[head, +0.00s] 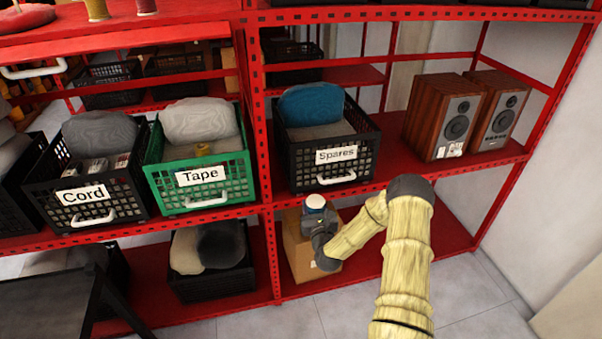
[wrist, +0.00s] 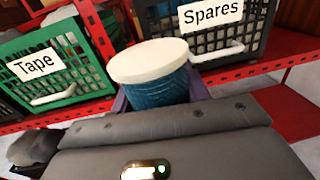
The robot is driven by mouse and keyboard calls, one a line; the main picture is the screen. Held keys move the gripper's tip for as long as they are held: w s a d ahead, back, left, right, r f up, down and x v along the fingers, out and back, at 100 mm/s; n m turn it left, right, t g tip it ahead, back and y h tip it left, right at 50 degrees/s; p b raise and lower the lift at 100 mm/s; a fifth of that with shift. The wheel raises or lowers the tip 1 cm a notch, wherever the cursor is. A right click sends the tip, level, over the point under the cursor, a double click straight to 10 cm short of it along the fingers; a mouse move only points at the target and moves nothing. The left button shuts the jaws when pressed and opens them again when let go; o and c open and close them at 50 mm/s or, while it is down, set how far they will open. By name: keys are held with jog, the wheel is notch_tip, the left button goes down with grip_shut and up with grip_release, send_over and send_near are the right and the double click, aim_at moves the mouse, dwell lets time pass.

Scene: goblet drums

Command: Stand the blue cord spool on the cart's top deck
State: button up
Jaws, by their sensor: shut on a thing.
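The blue cord spool shows in the wrist view (wrist: 160,92) as a ribbed blue body under a round white top flange. It also shows in the head view (head: 316,203), small and upright. My gripper (head: 318,216) is shut on the spool, with a dark finger on each side of it in the wrist view (wrist: 158,98). It holds the spool in front of the shelf edge, below the Spares crate. I cannot tell for certain which surface is the cart's top deck. A dark flat surface (head: 40,300) with slanted bars stands at the lower left.
A red rack (head: 390,180) holds black Cord (head: 50,190), green Tape (head: 205,190) and black Spares (head: 340,170) crates, plus two wooden speakers (head: 440,115). A cardboard box (head: 300,255) sits below, behind my gripper. Other spools (head: 97,8) stand at the upper left. Floor (head: 500,290) shows at lower right.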

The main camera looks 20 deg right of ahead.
jog(key=s+a+f+y+b, duration=0.1)
jog(key=s+a+f, duration=0.1)
jog(key=s+f, duration=0.4)
jog(key=s+a+f+n+y+b, duration=0.1)
jog(key=s+a+f, duration=0.1)
jog(key=s+f, duration=0.4)
jog(key=s, duration=0.5)
jog(key=shift+s+f+n+y+b, duration=0.3)
jog(key=shift+s+f+b, duration=0.05)
jog(key=shift+s+b, duration=0.05)
